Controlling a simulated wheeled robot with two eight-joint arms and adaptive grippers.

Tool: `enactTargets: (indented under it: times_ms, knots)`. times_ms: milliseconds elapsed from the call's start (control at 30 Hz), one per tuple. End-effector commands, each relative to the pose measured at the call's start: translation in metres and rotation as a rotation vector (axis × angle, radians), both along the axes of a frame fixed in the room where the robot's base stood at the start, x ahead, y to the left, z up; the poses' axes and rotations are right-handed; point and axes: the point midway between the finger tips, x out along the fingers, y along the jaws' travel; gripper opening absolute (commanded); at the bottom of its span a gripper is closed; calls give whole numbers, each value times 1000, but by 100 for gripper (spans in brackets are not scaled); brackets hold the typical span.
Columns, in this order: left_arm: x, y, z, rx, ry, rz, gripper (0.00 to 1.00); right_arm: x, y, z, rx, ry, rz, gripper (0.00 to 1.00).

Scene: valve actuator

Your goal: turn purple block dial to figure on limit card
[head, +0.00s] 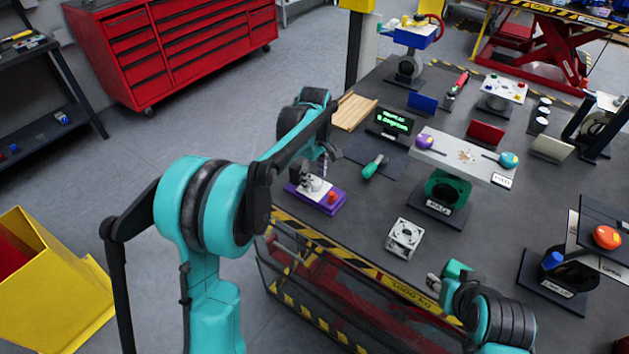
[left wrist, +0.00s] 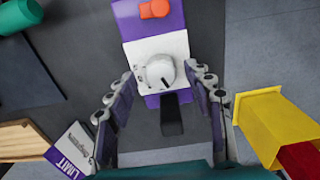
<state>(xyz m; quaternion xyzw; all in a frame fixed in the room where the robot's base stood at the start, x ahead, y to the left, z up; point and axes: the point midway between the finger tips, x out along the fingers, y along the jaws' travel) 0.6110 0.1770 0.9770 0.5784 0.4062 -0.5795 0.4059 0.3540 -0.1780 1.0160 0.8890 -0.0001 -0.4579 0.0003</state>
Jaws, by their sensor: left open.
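The purple block (head: 322,199) sits near the table's front-left edge. It has a white plate, a round pale dial and an orange button. In the left wrist view, the dial (left wrist: 160,71) carries a short dark line near its lower right. My left gripper (left wrist: 168,86) is open, its fingers apart on either side of the dial's end of the block; contact cannot be told. It also shows in the head view (head: 318,172), over the block. The limit card (left wrist: 70,150) is at lower left, its figure too small to read. My right gripper (head: 436,282) is by the front edge.
A wooden slatted piece (head: 354,111), a green-lit display (head: 393,122) and a teal-handled tool (head: 375,166) lie beyond the block. A white fan-like box (head: 404,238) stands to its right. A yellow bin (head: 45,270) is on the floor at left.

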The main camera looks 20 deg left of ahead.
Motion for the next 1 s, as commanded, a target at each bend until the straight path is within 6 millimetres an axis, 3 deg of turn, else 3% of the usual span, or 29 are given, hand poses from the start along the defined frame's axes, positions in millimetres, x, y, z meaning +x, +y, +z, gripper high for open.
enactTargets:
  times_ms: [100, 367, 567, 600, 1000]
  knots:
    - [0, 0, -9, 0, 0, 0, 53, 0, 0, -3, 0, 0, 0, 40]
    - [0, 0, -10, 0, 0, -1, 53, 0, 0, -3, 0, 0, 0, 40]
    - [0, 0, -10, 0, 0, -1, 5, 0, 0, -3, 0, 0, 0, 40]
    - [0, 0, -10, 0, 0, -1, 3, 0, 0, -3, 0, 0, 0, 40]
    - [0, 0, -9, 0, -1, -59, 3, 0, 0, 1, 0, 0, 0, 40]
